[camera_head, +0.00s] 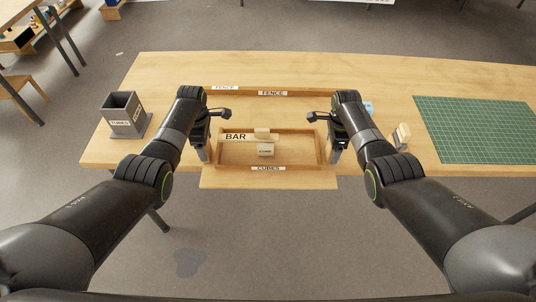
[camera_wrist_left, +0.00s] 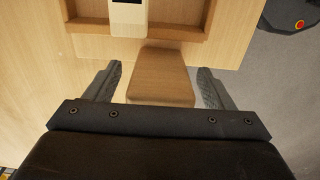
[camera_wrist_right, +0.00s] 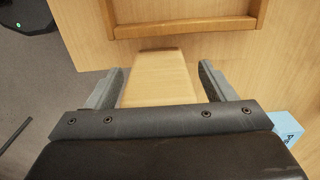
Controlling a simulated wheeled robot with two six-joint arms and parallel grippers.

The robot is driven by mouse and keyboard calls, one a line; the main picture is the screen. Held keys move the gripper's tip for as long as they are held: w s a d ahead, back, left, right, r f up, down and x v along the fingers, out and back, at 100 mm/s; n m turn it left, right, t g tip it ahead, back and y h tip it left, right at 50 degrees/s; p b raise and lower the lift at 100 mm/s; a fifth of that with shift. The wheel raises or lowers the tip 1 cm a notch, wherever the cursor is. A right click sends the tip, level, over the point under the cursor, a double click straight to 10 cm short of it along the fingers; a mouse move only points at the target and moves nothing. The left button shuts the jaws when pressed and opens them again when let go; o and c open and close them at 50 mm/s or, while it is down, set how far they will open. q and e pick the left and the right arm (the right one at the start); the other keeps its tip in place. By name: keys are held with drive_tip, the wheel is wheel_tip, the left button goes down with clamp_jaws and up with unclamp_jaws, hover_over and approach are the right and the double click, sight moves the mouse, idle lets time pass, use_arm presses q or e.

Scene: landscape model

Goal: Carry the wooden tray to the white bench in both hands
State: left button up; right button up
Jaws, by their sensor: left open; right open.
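The wooden tray (camera_head: 222,163) lies on the front part of the wooden table, with low walls around it. Labels on or in it read BAR and CUBES, and a pale block marked with text sits inside. My left gripper (camera_head: 204,152) is at the tray's left end. In the left wrist view its open fingers (camera_wrist_left: 158,88) stand either side of a wooden handle (camera_wrist_left: 160,76). My right gripper (camera_head: 334,152) is at the right end. In the right wrist view its open fingers (camera_wrist_right: 160,88) stand either side of the other handle (camera_wrist_right: 158,78). I cannot make out the white bench for certain.
A grey box (camera_head: 124,116) stands at the table's left. A green cutting mat (camera_head: 476,130) lies at the right, with small blocks (camera_head: 402,135) near it. A fence strip (camera_head: 300,92) runs behind the tray. A white-edged surface shows at the top edge.

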use_arm(q)
drive_tip(key=shift+f, duration=0.35)
use_arm(e)
drive_tip(key=shift+f, duration=0.4)
use_arm(q)
clamp_jaws()
use_arm(e)
clamp_jaws()
drive_tip(key=shift+r, duration=0.1)
